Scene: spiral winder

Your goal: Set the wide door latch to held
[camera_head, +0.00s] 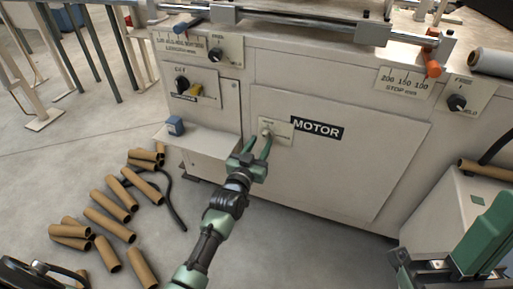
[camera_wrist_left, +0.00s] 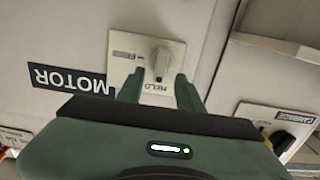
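The wide door (camera_head: 330,165) is the large pale panel marked MOTOR on the machine's front. Its latch is a small light knob (camera_head: 266,134) on a label plate at the door's upper left; the knob also shows in the left wrist view (camera_wrist_left: 162,62). The plate bears two small words; the one nearest my fingers in the wrist view looks like HELD. I cannot tell for sure which way the knob points. My left gripper (camera_head: 257,145) is open, its fingertips just short of the knob, one to each side. My right gripper (camera_head: 412,268) shows partly at the lower right; its fingers are unclear.
A CUT switch (camera_head: 182,84) with a yellow tag sits on a smaller panel to the left. Cardboard tubes (camera_head: 110,205) lie on the floor at left. Another dial (camera_head: 457,102) is at the right.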

